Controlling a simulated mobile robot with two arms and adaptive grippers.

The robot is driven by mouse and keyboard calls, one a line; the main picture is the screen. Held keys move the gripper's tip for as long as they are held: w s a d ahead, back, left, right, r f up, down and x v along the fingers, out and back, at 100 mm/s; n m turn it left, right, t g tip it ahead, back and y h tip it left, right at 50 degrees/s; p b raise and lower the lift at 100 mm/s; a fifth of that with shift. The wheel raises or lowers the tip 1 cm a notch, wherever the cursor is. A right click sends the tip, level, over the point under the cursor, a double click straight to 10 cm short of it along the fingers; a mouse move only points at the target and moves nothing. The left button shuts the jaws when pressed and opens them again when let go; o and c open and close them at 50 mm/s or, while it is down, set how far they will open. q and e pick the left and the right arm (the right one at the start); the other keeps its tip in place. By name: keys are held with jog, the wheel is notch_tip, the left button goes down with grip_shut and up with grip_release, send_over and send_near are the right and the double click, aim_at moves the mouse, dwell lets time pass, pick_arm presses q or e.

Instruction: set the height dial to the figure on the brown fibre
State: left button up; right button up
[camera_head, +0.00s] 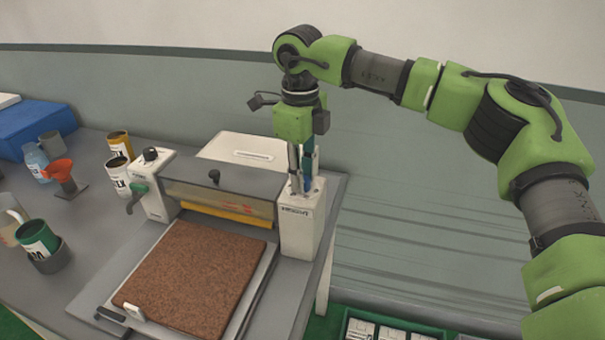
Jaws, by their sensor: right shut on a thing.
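The brown fibre slab (195,278) lies flat on the bed of a press-like machine. A small white tag (133,311) sits at its near left corner, and any figure on it is too small to read. My right gripper (303,184) points straight down onto the top of the machine's white right post (302,225). It is shut on the height dial there, which is mostly hidden by the fingers, so its setting cannot be read. My left gripper is out of view.
The machine's left post (154,186) carries a black knob (150,154) and a green lever (138,190). Cans, a blue bottle (36,160), an orange funnel (60,170) and a blue box (35,125) stand on the left of the table.

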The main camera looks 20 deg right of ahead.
jog(key=shift+n, duration=0.7)
jog(key=o, duration=1.1)
jog(key=shift+r, duration=0.15)
notch_tip(320, 180, up, 12)
jog(key=shift+s+a, duration=0.15)
jog(key=shift+s, duration=0.05)
jog(key=shift+f, duration=0.2)
